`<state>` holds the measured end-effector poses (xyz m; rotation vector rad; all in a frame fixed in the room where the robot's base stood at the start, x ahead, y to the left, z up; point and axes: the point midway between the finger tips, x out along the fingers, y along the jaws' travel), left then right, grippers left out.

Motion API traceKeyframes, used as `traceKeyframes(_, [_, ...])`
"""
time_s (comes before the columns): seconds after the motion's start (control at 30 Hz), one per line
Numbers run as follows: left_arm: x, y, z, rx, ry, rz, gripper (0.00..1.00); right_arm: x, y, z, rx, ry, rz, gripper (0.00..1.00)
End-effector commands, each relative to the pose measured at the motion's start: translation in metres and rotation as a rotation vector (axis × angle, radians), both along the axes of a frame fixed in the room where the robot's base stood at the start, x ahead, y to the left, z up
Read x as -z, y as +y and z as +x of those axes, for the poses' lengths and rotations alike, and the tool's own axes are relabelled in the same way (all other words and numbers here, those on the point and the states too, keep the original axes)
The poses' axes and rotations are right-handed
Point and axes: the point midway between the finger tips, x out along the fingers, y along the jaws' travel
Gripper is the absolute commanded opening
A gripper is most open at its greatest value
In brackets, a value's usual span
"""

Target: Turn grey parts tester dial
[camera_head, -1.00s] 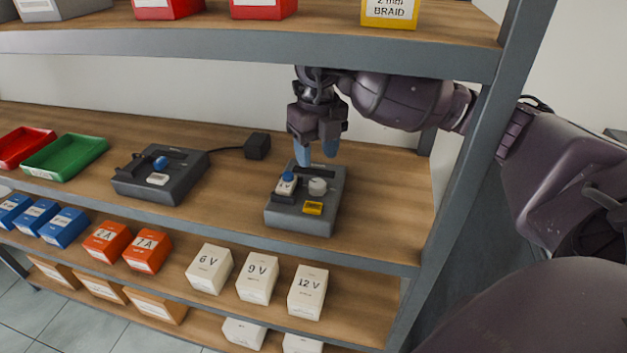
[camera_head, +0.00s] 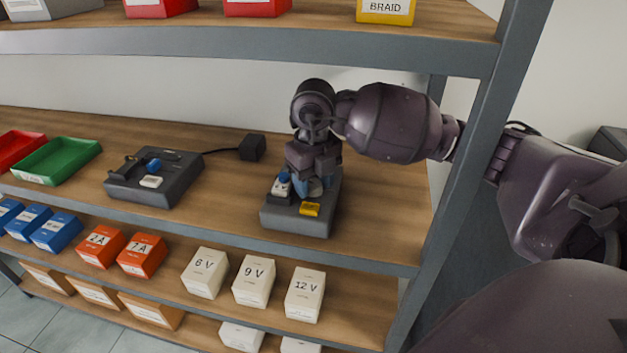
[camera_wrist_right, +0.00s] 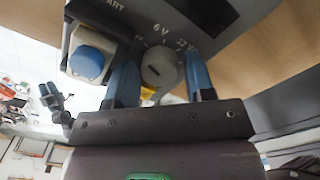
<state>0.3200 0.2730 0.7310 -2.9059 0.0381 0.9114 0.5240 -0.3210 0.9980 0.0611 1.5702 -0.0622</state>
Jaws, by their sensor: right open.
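The grey parts tester (camera_head: 292,219) stands on the middle shelf at the right, with a blue knob on a white block and a yellow label. Its pale round dial (camera_wrist_right: 160,66) shows in the right wrist view, near "6 V" and "12 V" markings; my gripper mostly hides it in the head view. My right gripper (camera_head: 314,186) points down over the tester. In the wrist view its blue fingers (camera_wrist_right: 160,80) are open, one on each side of the dial; I cannot tell whether they touch it. My left gripper is not in view.
A second grey device (camera_head: 153,180) stands to the left, cabled to a black adapter (camera_head: 252,148). Green (camera_head: 57,160) and red trays are at the far left. The upper shelf (camera_head: 250,42) is above my arm, and a grey post (camera_head: 460,170) is close to it. White voltage boxes (camera_head: 254,281) stand below.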

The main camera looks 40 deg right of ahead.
Motion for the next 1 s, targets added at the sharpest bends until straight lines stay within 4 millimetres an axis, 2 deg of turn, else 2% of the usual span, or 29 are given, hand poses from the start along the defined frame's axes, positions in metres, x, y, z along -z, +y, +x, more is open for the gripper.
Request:
traceKeyframes(0.07, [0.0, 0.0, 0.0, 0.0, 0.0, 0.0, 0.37, 0.0, 0.0, 0.0, 0.0, 0.0, 0.0, 0.49])
traceKeyframes(0.3, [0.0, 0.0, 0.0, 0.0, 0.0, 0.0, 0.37, 0.0, 0.0, 0.0, 0.0, 0.0, 0.0, 0.14])
traceKeyframes(0.47, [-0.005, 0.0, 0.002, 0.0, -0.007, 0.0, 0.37, -0.002, 0.0, 0.0, 0.034, -0.001, 0.0, 0.14])
traceKeyframes(0.7, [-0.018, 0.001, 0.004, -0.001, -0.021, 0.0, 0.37, -0.004, 0.0, 0.0, 0.202, -0.003, 0.002, 0.14])
traceKeyframes(1.0, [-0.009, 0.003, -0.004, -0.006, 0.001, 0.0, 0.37, -0.001, 0.0, 0.0, 0.265, -0.001, 0.001, 0.14])
